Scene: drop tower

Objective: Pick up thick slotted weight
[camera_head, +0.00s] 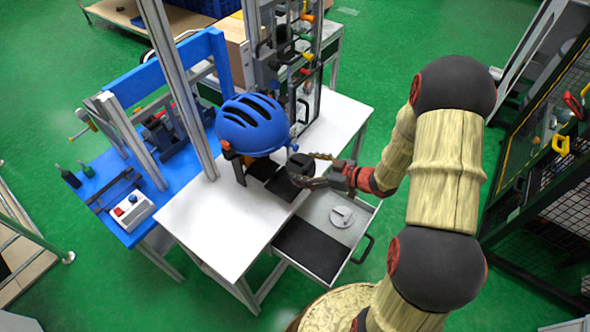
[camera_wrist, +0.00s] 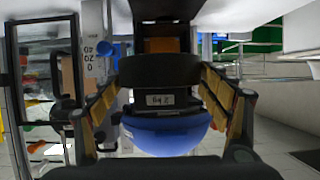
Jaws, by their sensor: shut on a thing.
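My gripper (camera_head: 318,170) reaches in from the right over the white table, near the drop tower's base. It is shut on a dark, thick, round weight (camera_head: 300,162), which I take to be the thick slotted weight. In the wrist view the weight (camera_wrist: 160,72) lies between the two fingers of my gripper (camera_wrist: 160,100). A small pale label shows on its dark side, too blurred to read surely. Its slot is hidden. I cannot tell whether it touches the black pad (camera_head: 283,187) below.
A blue helmet (camera_head: 252,124) hangs close to the left of my gripper. Metal tower posts (camera_head: 180,90) stand beyond. An open drawer (camera_head: 318,258) below holds a pale slotted disc (camera_head: 342,217). The front of the white table (camera_head: 215,235) is clear.

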